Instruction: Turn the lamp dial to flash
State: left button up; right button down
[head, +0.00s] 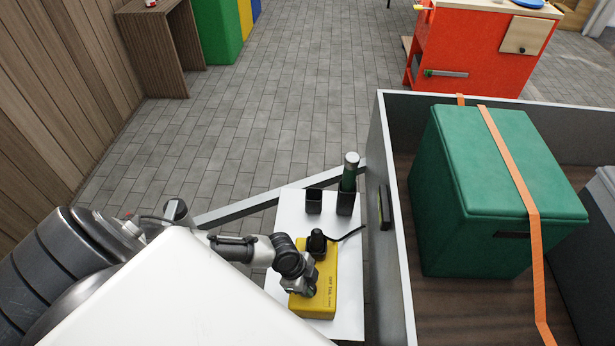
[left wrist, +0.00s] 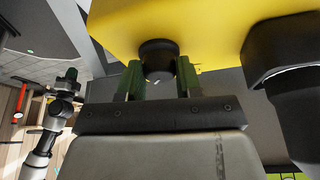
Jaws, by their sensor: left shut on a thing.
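The yellow box (head: 327,262) sits on a white board. Its dark dial (left wrist: 158,56) shows in the left wrist view, on the yellow face (left wrist: 215,25). My left gripper (head: 304,290) is over the near part of the box in the head view. In the left wrist view its two green-padded fingers (left wrist: 158,78) are shut on the dial, one on each side. The dial's marks cannot be read, and in the head view the gripper hides it. What seems my right gripper (left wrist: 69,76) shows small at the left of the wrist view; its jaws are unclear.
A black fitting (head: 317,243) with a cable stands on the box, close beside my gripper. The white board (head: 291,205) also bears two black holders, one with a green cylinder (head: 348,177). A grey-walled bed (head: 394,215) with a green strapped case (head: 470,200) is at the right.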

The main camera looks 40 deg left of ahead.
dwell(0.4)
pick_arm(q)
jog(key=o, duration=0.9)
jog(key=p+v, duration=0.1)
jog(key=v, duration=0.9)
jog(key=shift+r+p, duration=0.3)
jog(key=shift+r, duration=0.1)
jog(key=shift+a, duration=0.1)
